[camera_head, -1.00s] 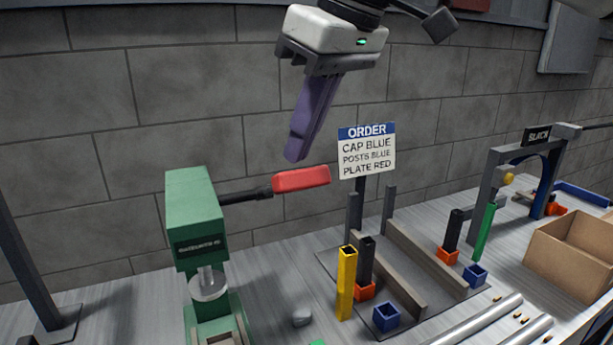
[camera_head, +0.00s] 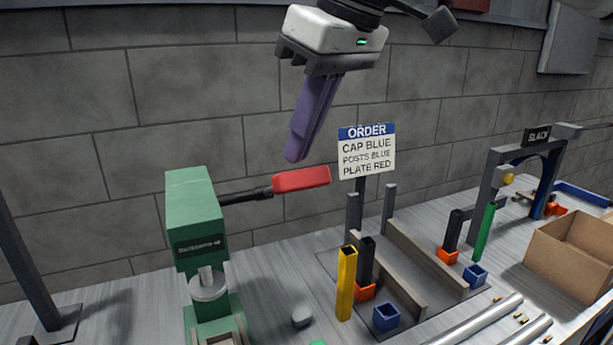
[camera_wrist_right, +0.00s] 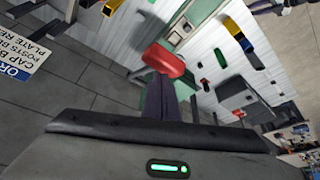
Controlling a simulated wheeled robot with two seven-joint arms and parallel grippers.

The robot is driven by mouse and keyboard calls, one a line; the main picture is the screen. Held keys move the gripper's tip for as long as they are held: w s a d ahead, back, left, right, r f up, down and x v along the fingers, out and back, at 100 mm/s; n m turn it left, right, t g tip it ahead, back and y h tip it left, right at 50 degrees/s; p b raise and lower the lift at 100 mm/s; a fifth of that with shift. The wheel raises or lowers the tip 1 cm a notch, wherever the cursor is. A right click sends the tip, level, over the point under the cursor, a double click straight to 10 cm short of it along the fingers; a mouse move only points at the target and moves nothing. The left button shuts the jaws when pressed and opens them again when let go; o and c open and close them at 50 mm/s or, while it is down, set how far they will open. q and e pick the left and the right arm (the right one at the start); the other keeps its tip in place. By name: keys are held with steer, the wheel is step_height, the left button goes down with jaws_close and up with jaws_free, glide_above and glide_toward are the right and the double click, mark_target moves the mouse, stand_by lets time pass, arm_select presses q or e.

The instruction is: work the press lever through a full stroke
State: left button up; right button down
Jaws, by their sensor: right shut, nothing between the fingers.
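The green press (camera_head: 197,225) stands at the lower left of the head view. Its dark lever (camera_head: 245,196) sticks out to the right, slightly raised, and ends in a red handle (camera_head: 301,179). My right gripper (camera_head: 297,158) is shut and empty, pointing down with its purple fingers just above the red handle. In the right wrist view the fingers (camera_wrist_right: 163,98) overlap the red handle (camera_wrist_right: 163,60); I cannot tell whether they touch it. The press (camera_wrist_right: 178,33) shows behind it there. My left gripper is not in view.
An order sign (camera_head: 366,150) stands right of the handle, behind a fixture plate with grey rails (camera_head: 433,260). Yellow (camera_head: 346,283), black and green posts stand nearby. A cardboard box (camera_head: 575,255) is at the right. A grey wall is behind the bench.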

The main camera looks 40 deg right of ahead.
mark_target(310, 176)
steer(key=shift+f, duration=0.1)
stand_by(0.5)
steer(key=shift+f, duration=1.4)
steer(key=shift+s+a+f+b, duration=0.1)
steer(key=shift+s+f+b, duration=0.25)
steer(key=shift+f, duration=0.3)
steer(key=shift+s+a+f+b, duration=0.1)
steer(key=shift+s+f+b, duration=0.15)
steer(key=shift+f, duration=0.35)
steer(key=shift+s+f, duration=0.1)
steer(key=shift+s+f+b, duration=0.25)
steer(key=shift+f+b, duration=0.05)
steer(key=shift+f, duration=0.3)
steer(key=shift+s+f+b, duration=0.2)
steer(key=shift+f+b, duration=0.05)
steer(key=shift+f, duration=0.35)
steer(key=shift+f, duration=0.1)
steer(key=shift+s+a+f+b, duration=0.15)
steer(key=shift+f+b, duration=0.2)
steer(key=shift+f, duration=0.3)
steer(key=shift+s+d+f+b, duration=0.1)
steer(key=shift+f+b, duration=0.2)
steer(key=shift+f, duration=0.35)
steer(key=shift+a, duration=0.1)
